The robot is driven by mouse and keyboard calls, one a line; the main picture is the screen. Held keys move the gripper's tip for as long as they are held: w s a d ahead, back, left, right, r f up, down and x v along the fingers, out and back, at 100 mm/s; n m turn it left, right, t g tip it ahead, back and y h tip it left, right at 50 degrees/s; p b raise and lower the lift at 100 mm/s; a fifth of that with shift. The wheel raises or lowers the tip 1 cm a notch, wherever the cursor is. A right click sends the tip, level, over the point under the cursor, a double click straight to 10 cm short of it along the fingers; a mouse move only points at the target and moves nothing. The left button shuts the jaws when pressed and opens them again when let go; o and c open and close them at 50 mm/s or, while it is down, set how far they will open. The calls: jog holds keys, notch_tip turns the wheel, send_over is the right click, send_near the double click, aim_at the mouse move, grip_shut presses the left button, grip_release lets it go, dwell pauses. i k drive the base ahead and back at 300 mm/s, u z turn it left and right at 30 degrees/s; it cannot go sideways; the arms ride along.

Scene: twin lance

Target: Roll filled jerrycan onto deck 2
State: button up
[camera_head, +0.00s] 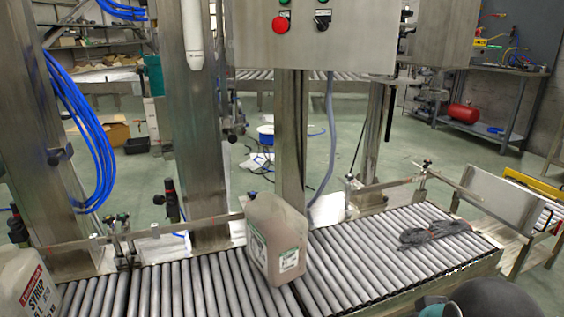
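A translucent beige jerrycan (275,232) with a green-and-white label stands upright on the roller conveyor (345,270), near the middle of the picture. How full it is cannot be told. A second jerrycan (20,285) with a red-and-white "SYRUP" label stands at the lower left, cut off by the picture edge. No mark shows which roller section is deck 2. My gripper is not recognisable in view; a dark rounded part, likely of my arm, shows at the bottom right.
A guide rail (170,227) runs along the far side. Steel columns (205,130) and a control box (315,35) with a red button stand behind. Rollers between jerrycan and bundle are bare.

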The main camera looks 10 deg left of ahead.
aim_at(277, 234)
jog(key=u, duration=0.3)
jog(key=i, duration=0.8)
jog(key=u, duration=0.55)
